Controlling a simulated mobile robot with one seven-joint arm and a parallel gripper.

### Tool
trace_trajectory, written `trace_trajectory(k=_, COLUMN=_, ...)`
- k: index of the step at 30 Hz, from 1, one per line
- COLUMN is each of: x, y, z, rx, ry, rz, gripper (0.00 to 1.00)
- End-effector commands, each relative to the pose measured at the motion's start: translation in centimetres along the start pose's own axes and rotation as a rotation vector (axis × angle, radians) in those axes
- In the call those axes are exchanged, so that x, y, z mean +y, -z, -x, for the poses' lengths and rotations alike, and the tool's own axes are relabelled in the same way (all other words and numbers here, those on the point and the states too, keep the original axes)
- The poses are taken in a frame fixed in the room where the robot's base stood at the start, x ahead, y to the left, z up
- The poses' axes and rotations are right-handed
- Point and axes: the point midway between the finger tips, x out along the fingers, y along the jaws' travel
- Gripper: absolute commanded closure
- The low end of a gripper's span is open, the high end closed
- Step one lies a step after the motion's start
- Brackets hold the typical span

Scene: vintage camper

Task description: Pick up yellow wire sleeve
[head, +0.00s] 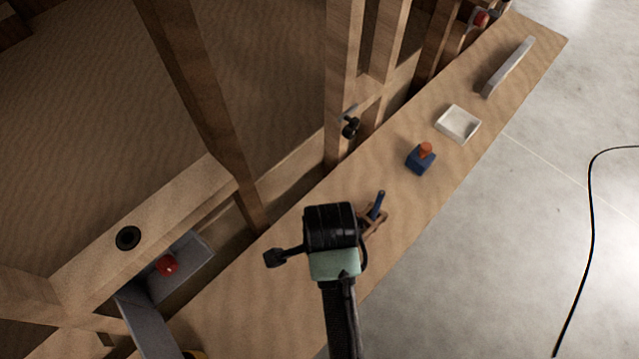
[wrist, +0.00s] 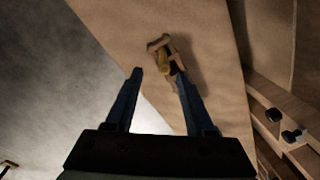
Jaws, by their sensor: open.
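The yellow wire sleeve (wrist: 163,63) appears in the wrist view as a small yellow piece lying on or in a brown wooden-looking holder (wrist: 155,46) on the plank. My gripper (wrist: 160,74) is open, with its two blue fingers apart and nothing held between them. The sleeve and holder are just beyond the fingertips, nearer the right finger. In the head view, the brown holder (head: 376,222) shows partly beside my gripper (head: 377,204); my wrist hides the rest, and I cannot make out the sleeve there.
The long wooden plank (head: 410,210) also carries a blue block with an orange top (head: 420,160), a white square dish (head: 458,124) and a pale bar (head: 507,67). Wooden posts (head: 345,80) rise along its left side. A grey tray with a red ball (head: 166,265) is lower left.

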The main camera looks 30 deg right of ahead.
Motion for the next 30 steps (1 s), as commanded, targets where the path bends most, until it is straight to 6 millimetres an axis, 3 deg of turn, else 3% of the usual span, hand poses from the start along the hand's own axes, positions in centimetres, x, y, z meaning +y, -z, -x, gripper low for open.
trace_trajectory(k=6, x=0.0, y=0.0, z=-4.0, rx=0.0, ry=-0.001, rz=0.002, gripper=0.45)
trace_trajectory(k=14, x=-0.2, y=0.0, z=-5.7, rx=0.0, ry=0.003, rz=0.003, gripper=0.45)
trace_trajectory(k=24, x=-0.6, y=0.2, z=-9.7, rx=0.0, ry=0.002, rz=0.004, gripper=0.45)
trace_trajectory(k=30, x=-0.6, y=0.2, z=-10.5, rx=0.0, ry=0.004, rz=0.004, gripper=0.45)
